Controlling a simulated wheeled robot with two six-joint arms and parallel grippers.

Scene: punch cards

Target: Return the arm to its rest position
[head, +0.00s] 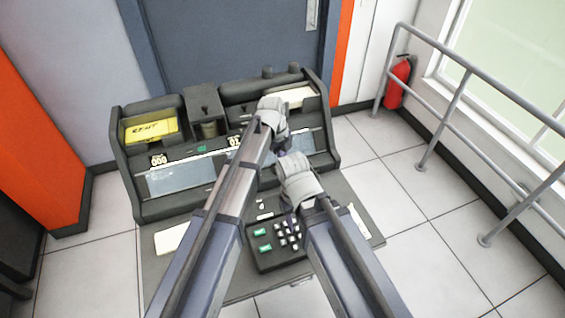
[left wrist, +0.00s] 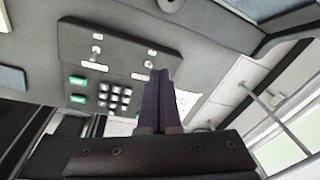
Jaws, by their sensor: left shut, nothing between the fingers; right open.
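My left arm (head: 215,220) reaches up over the console, and its wrist (head: 273,115) is near the upper slots. My left gripper (left wrist: 156,98) shows in the left wrist view with its dark fingers together and nothing between them. It is in front of the keypad panel in that picture. My right arm (head: 340,250) comes in from the lower right, and its wrist is over the desk above the keypad. My right gripper (head: 288,158) is open and close to the left wrist; its fingers are partly hidden.
The console has a keypad (head: 280,237), display panels (head: 180,177) and a yellow card (head: 151,130) in the left tray. A pale card (head: 172,238) lies on the desk's left. A grey railing (head: 455,90) and red extinguisher (head: 398,84) stand at the right. Tiled floor is clear.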

